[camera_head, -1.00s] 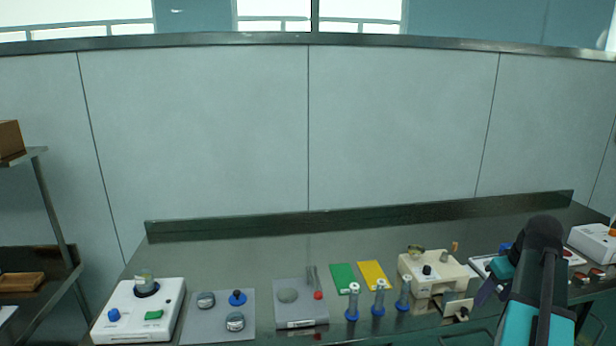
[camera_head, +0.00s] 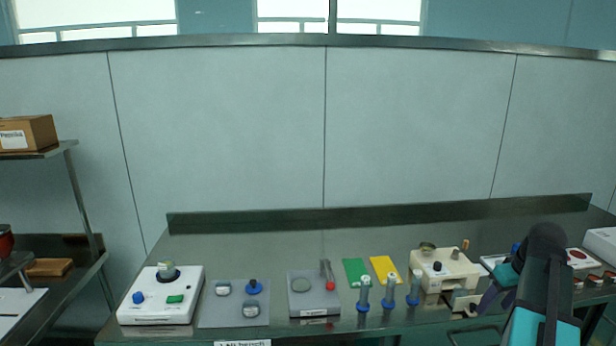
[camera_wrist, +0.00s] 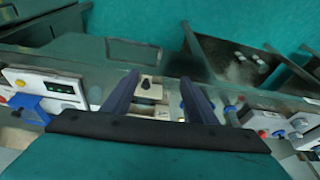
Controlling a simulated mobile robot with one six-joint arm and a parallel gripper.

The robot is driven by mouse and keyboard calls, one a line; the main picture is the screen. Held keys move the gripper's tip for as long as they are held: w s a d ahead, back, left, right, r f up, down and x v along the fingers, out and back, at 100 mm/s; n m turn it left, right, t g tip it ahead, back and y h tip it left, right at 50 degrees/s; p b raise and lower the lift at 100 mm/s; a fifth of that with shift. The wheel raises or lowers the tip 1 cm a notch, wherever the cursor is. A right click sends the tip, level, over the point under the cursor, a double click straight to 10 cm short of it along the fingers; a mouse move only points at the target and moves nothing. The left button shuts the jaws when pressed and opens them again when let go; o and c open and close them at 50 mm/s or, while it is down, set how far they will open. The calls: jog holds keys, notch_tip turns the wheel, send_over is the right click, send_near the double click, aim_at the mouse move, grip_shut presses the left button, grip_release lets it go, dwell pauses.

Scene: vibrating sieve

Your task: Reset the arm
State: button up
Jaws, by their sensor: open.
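My gripper (camera_head: 478,306) is at the right of the head view, in front of the bench's front edge, beside the beige machine (camera_head: 445,268). In the wrist view its two dark fingers (camera_wrist: 160,95) stand apart with nothing held between them. The beige machine shows beyond and between the fingers there (camera_wrist: 150,98). My arm hides part of the bench's right side. The vibrating sieve is likely the white device with a round clear-topped holder (camera_head: 161,294) at the left end of the bench, though I cannot tell for certain.
On the bench (camera_head: 270,240) stand a grey tray with round parts (camera_head: 235,316), a grey scale-like plate (camera_head: 314,304), green (camera_head: 355,271) and yellow (camera_head: 384,268) cards, and several blue-based cylinders (camera_head: 390,290). A shelf rack (camera_head: 88,200) stands at the left. The bench's back strip is clear.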

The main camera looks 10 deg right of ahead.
jog(key=w+a+f+n+g+y, duration=0.1)
jog(key=a+f+n+g+y, duration=0.3)
jog(key=a+f, duration=2.5)
jog(key=s+a+f+m+g+h, duration=0.1)
jog(key=s+a+f+g+h, duration=0.1)
jog(key=s+a+f, duration=0.4)
jog(key=s+a+f+m+g+h, duration=0.2)
jog(key=s+a+f, duration=0.5)
jog(key=s+f, duration=1)
jog(key=shift+s+f+m+g, duration=0.3)
jog(key=shift+s+g, duration=0.2)
jog(key=shift+s, duration=0.35)
